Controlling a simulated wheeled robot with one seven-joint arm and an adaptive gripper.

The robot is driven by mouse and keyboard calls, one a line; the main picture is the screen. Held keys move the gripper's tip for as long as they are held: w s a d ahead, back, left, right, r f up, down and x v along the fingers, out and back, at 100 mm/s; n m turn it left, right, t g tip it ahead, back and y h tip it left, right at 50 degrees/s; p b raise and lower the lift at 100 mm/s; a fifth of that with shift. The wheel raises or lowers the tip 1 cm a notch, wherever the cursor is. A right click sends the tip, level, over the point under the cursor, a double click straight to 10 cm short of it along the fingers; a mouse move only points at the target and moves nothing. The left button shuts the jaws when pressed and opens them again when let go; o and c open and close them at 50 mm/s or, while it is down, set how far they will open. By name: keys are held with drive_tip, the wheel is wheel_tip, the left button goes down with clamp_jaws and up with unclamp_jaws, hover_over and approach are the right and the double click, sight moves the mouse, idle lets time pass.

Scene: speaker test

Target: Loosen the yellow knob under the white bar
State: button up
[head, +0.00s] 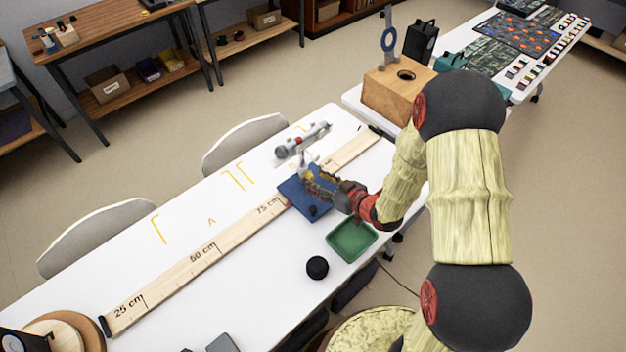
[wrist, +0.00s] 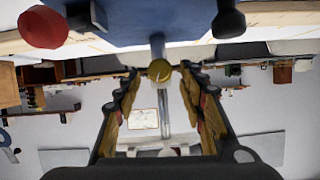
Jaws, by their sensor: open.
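The yellow knob (wrist: 159,70) shows in the wrist view, round, with a grey-white bar (wrist: 157,45) running in line with it. My gripper (wrist: 159,80) is open, with one finger on each side of the knob in that view and a gap on both sides. I cannot tell how deep the knob sits between the fingertips. In the head view my gripper (head: 318,182) is at the blue base (head: 292,190) of a stand with a white and grey instrument (head: 300,142) on top.
A long wooden ruler (head: 190,262) lies along the white table (head: 185,210), running by the blue base. A wooden box (head: 388,92) stands behind. The table's left part has free room.

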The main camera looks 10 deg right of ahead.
sight(309, 177)
drive_tip(key=shift+x, duration=1.3)
drive_tip(key=shift+c, duration=0.8)
drive_tip(key=shift+b, duration=0.3)
clamp_jaws()
